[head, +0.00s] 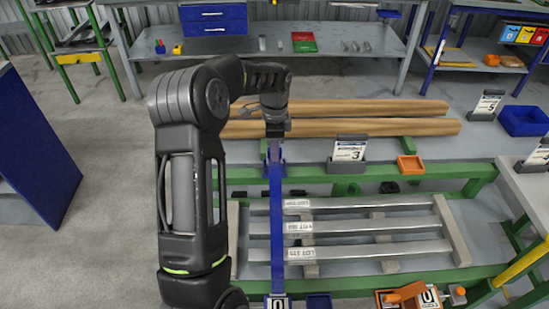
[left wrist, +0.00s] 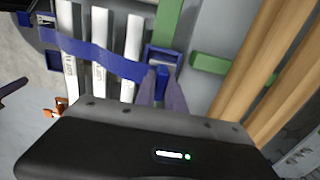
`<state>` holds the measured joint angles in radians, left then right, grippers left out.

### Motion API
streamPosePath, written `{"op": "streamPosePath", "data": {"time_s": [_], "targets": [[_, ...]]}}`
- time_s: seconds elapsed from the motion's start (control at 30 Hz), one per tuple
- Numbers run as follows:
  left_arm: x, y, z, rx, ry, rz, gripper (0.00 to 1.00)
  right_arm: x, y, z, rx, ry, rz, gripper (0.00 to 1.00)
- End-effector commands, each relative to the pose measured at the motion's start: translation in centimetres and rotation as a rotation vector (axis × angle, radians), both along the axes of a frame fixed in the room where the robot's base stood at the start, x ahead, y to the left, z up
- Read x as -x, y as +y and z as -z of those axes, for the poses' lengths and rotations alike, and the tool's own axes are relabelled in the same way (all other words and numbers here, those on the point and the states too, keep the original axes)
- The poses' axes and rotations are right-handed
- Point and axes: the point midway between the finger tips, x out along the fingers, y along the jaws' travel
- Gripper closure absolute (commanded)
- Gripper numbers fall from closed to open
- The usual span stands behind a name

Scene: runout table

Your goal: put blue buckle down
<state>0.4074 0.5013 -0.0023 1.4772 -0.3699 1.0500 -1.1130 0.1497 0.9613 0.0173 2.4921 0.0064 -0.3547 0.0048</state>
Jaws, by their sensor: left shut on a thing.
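My left gripper (head: 274,135) reaches down at the far end of a blue strap (head: 277,230). It is shut on the blue buckle, which shows between its fingers in the left wrist view (left wrist: 162,78). In the head view the buckle is mostly hidden by the gripper. The strap runs across several pale metal bars (head: 370,228) with white labels, toward the near green rail. In the left wrist view the strap (left wrist: 95,55) comes in from the left to the buckle.
Brown round bars (head: 350,128) lie behind the gripper. A number 3 sign (head: 348,150) and an orange tray (head: 410,165) stand to the right along the green rail (head: 330,175). A blue bin (head: 524,121) is at far right. Orange items (head: 405,294) lie at the near edge.

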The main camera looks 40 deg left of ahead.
Motion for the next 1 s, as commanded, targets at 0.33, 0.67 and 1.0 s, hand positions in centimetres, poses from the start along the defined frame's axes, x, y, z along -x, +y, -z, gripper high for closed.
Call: {"op": "streamPosePath", "data": {"time_s": [0.33, 0.67, 1.0], "targets": [[0.1, 0.0, 2.6, 0.001, 0.003, 0.0, 1.0, 0.1, 0.0, -0.7, 0.002, 0.003, 0.0, 0.64], [0.0, 0.0, 3.7, 0.0, -0.001, 0.0, 1.0, 0.1, 0.0, -0.7, 0.002, 0.003, 0.001, 0.64], [0.0, 0.0, 4.0, 0.001, -0.001, 0.0, 0.71, 0.1, 0.0, -0.5, 0.001, 0.002, 0.0, 0.64]]}}
